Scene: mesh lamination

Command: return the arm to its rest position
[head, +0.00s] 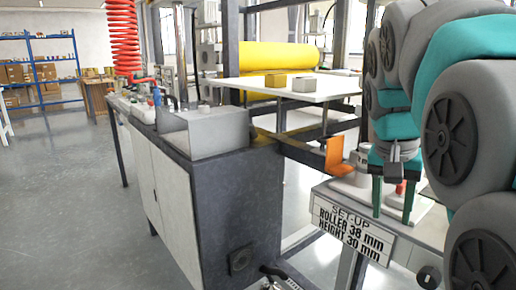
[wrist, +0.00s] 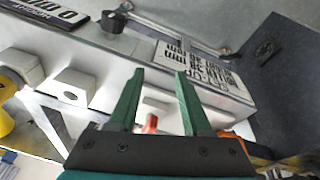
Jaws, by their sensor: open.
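My gripper (head: 392,208) has two green fingers that point down at the right of the head view, in front of a white machine ledge with a set-up sign (head: 350,232). In the wrist view my gripper (wrist: 158,76) is open, with nothing held between its fingers. A small red part (wrist: 150,124) shows between the fingers, farther off; it also shows behind them in the head view (head: 400,187). The sign (wrist: 200,72) lies beyond the fingertips in the wrist view. My grey and teal arm is bent at the right edge of the head view.
A white table (head: 300,90) holds a gold block (head: 275,80) and a grey block (head: 303,84). A yellow roll (head: 280,55) is behind it. An orange bracket (head: 334,155) stands left of my gripper. A dark cabinet (head: 240,190) is farther left. Open floor (head: 60,200) lies at far left.

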